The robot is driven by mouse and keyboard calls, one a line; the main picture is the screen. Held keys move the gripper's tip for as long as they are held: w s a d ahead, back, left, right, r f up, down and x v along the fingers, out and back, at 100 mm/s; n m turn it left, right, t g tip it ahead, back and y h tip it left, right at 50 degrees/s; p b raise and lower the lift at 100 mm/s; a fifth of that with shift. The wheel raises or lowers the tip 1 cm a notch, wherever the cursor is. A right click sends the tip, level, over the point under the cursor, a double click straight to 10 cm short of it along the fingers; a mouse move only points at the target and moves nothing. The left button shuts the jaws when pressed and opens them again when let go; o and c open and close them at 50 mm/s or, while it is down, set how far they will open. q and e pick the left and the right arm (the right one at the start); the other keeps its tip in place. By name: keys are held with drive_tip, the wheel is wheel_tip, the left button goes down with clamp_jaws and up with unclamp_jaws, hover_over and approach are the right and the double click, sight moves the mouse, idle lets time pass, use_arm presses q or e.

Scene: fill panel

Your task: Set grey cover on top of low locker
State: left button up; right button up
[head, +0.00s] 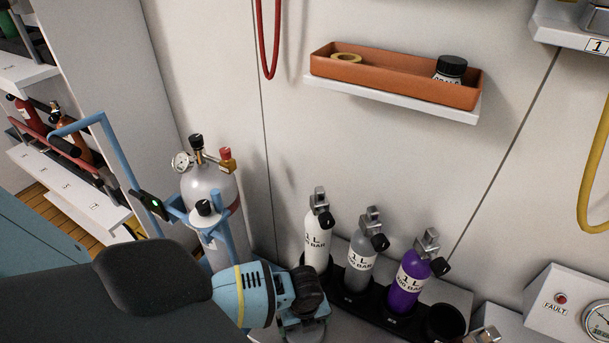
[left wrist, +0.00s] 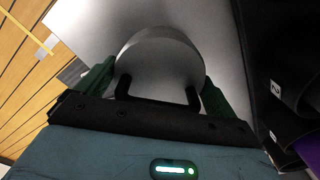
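My left gripper (head: 304,318) reaches in from the left at the bottom of the head view. In the left wrist view, the two green fingers of my left gripper (left wrist: 160,85) sit on either side of a rounded grey piece, which looks like the grey cover (left wrist: 160,60). Both fingers appear to touch its sides. A black bar crosses in front of its lower part. In the head view the cover is mostly hidden by the gripper. I cannot make out the low locker for certain. My right gripper is not in view.
A black rack (head: 350,299) with white, grey and purple bottles (head: 408,285) stands just right of the gripper. A large grey cylinder on a blue trolley (head: 213,188) stands behind the arm. An orange tray (head: 395,82) is on a wall shelf. A gauge panel (head: 560,300) is at right.

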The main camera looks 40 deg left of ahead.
use_arm(q)
drive_tip(key=shift+o, duration=0.6)
drive_tip(key=shift+r, duration=0.55)
wheel_tip(320, 180, up, 11)
drive_tip(key=p, duration=0.3)
drive_tip(key=shift+r, duration=0.1)
